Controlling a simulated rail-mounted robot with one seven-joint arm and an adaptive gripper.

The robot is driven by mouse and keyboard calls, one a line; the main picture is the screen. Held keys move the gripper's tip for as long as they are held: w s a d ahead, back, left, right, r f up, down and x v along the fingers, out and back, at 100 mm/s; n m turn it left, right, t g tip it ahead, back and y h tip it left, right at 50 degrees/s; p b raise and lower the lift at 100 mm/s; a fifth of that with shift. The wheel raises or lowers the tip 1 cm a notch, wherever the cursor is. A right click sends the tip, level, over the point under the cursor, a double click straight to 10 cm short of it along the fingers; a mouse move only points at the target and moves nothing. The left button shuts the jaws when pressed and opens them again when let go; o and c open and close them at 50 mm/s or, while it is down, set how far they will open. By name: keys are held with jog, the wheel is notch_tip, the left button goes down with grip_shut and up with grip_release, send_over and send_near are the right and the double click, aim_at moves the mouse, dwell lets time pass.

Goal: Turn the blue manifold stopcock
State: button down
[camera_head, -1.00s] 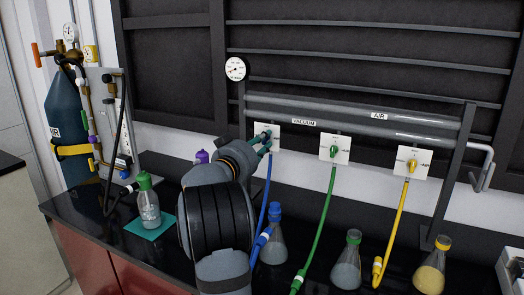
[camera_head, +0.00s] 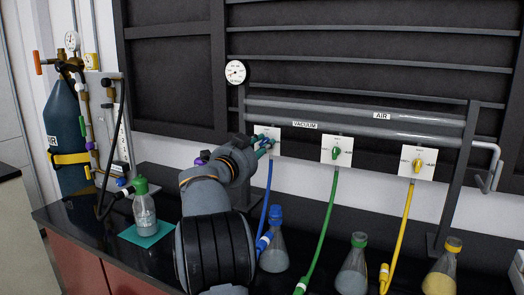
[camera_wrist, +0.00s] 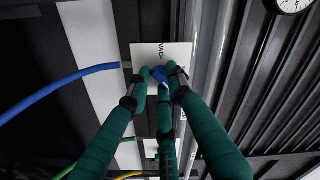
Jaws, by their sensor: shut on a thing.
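The blue stopcock (camera_wrist: 159,74) sits on a white square plate (camera_wrist: 152,51) in the wrist view. The fingers of my gripper (camera_wrist: 160,78) are closed around it near the middle of the plate. In the head view my gripper (camera_head: 266,143) is at the leftmost valve plate (camera_head: 287,141), under the VACUUM label. There the fingers and the wrist hide the stopcock. A blue hose (camera_head: 267,192) hangs from this plate to a blue-capped flask (camera_head: 274,240).
A green stopcock (camera_head: 336,152) and a yellow stopcock (camera_head: 417,165) are on plates to the right, with hoses hanging down. Flasks stand on the black bench below. A green-capped bottle (camera_head: 144,211) stands on a teal mat at the left. A gauge (camera_head: 235,72) is above.

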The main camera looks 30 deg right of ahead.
jog(key=shift+d+f+m+b, duration=0.1)
jog(key=shift+f+m+b, duration=0.25)
jog(key=shift+m, duration=0.75)
jog(key=c, duration=1.7)
grip_release()
jog(key=shift+r, duration=0.1)
jog(key=shift+r, duration=0.1)
jog(key=v, duration=1.2)
